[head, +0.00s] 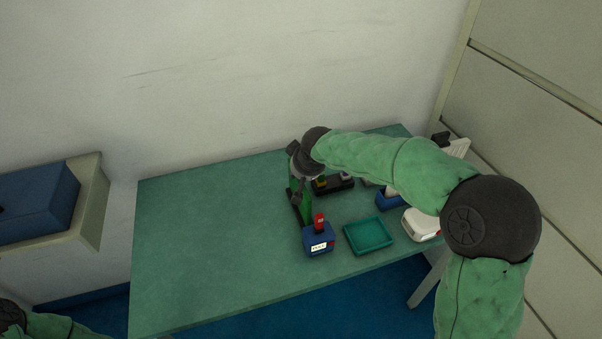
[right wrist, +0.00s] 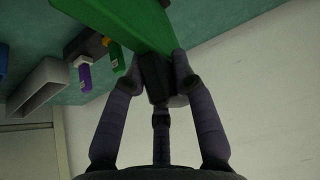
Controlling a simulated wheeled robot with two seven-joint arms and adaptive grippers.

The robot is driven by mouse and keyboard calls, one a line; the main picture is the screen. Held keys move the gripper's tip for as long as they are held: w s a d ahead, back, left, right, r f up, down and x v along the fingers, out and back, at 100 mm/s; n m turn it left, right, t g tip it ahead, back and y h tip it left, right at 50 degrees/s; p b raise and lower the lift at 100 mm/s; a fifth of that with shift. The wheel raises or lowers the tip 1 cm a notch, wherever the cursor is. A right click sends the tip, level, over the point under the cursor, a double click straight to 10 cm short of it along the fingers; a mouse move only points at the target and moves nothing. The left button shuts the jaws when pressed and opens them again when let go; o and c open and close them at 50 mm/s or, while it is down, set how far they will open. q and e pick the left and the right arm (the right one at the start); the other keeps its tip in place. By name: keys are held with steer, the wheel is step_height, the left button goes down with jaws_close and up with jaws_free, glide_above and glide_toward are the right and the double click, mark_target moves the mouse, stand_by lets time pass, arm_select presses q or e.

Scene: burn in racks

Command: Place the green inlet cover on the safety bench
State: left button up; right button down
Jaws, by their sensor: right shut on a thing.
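The green inlet cover (right wrist: 125,18) is a flat, bright green piece with a dark block at its end. My right gripper (right wrist: 149,62) is shut on it, with the fingers on either side of the dark block. In the head view the right gripper (head: 298,202) is over the middle of the green-topped bench (head: 200,245), and a green strip of the cover (head: 305,208) shows beside it. I cannot tell whether the cover touches the bench. My left gripper is not in view; only part of the left arm shows at the lower left corner.
A white item (head: 420,225) and a dark holder (head: 338,184) are also on the bench. Its left half is clear. A wall runs behind it.

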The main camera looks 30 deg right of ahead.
steer(key=c, duration=1)
jaws_free()
steer(key=shift+r+p, duration=0.2)
steer(key=shift+p, duration=0.1)
steer(key=p+v, duration=0.4)
steer(key=v, duration=0.8)
steer(key=shift+s+f, duration=0.1)
steer(key=shift+f, duration=0.05)
steer(key=shift+a, duration=0.1)
